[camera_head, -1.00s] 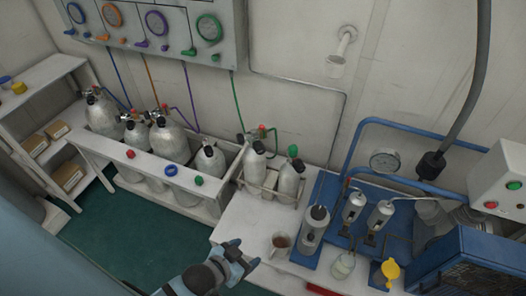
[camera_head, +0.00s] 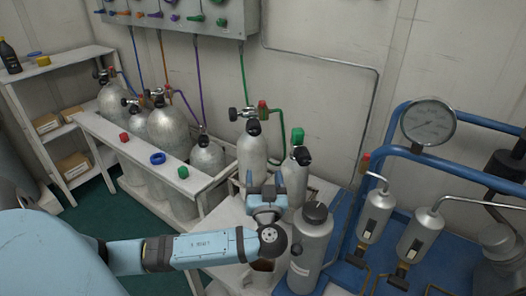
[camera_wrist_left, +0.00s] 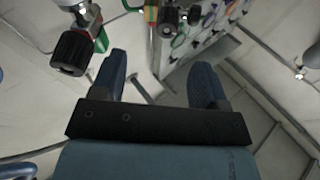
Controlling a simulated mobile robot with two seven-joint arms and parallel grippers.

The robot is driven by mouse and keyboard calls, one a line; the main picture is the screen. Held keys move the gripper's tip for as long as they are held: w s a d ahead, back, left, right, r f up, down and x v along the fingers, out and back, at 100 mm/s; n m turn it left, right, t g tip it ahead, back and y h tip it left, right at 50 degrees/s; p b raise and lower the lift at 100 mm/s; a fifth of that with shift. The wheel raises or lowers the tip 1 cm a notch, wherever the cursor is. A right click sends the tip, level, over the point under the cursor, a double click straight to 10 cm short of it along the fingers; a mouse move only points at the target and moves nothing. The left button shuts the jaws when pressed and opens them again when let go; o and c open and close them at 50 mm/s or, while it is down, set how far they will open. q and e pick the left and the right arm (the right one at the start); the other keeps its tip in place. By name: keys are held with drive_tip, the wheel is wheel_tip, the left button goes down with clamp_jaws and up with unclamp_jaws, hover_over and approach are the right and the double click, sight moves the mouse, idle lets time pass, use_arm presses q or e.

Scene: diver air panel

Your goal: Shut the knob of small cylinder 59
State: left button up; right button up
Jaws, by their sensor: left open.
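Two small grey cylinders stand side by side on the bench in the head view: the left one (camera_head: 250,152) has a black knob (camera_head: 253,127) and a red cap, the right one (camera_head: 295,180) has a black knob (camera_head: 302,156) and a green cap. I cannot read a number 59 on either. My left gripper (camera_head: 266,191) is open and empty, just in front of them and below their knobs. In the left wrist view its fingers (camera_wrist_left: 160,82) are apart, with a black knob (camera_wrist_left: 72,52) beyond them to the left and another (camera_wrist_left: 168,18) at the top. My right gripper is not in view.
A grey canister (camera_head: 312,250) stands close to the right of my gripper. A blue pipe frame with a gauge (camera_head: 428,121) is farther right. Larger cylinders (camera_head: 168,135) stand behind a white rail (camera_head: 140,152) at left. A valve panel (camera_head: 185,14) hangs above.

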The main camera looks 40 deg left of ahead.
sight(255, 134)
use_arm(q)
drive_tip(key=w+a+r+n+b, duration=0.1)
drive_tip(key=w+a+r, duration=0.1)
drive_tip(key=a, duration=0.1)
drive_tip(key=w+a+r+y+b, duration=0.1)
drive_tip(key=w+a+r, duration=0.1)
drive_tip(key=w+a, duration=0.1)
drive_tip(key=w+a+r+n+y+b, duration=0.1)
drive_tip(key=w+a+r, duration=0.1)
drive_tip(key=a, duration=0.3)
drive_tip(key=shift+w+r+n, duration=0.1)
drive_tip(key=shift+w+n, duration=0.2)
drive_tip(key=shift+w, duration=0.4)
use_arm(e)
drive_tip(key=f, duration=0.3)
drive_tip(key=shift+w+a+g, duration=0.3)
use_arm(q)
drive_tip(key=c, duration=0.9)
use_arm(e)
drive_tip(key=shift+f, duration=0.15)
